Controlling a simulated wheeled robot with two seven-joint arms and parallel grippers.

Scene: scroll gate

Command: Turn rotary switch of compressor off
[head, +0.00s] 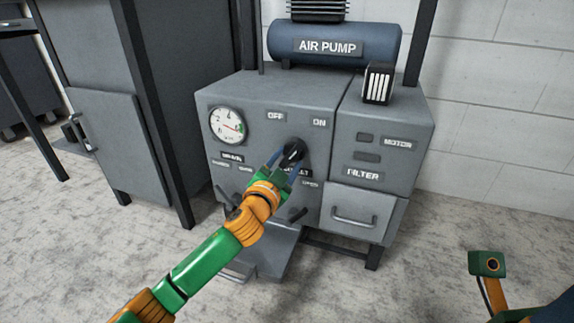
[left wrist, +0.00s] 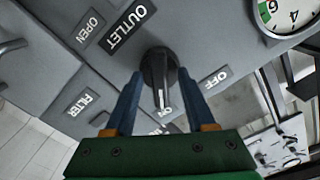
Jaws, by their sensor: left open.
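The black rotary switch (head: 293,151) sits on the grey front panel of the compressor (head: 245,100), below the OFF label (head: 275,116) and the ON label (head: 319,123). In the left wrist view the white mark on the switch (left wrist: 158,72) points toward the partly hidden ON label (left wrist: 166,112); the OFF label (left wrist: 215,79) is to the right. My left gripper (head: 284,164) is open at the switch. Its blue fingers (left wrist: 160,88) stand on either side of the knob with gaps visible.
A round gauge (head: 227,125) is left of the switch. Small handles sit below it on the panel, partly behind my left arm. A drawer with a handle (head: 354,218) is at lower right. A grey cabinet (head: 120,140) stands at left. The floor at right is mostly clear.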

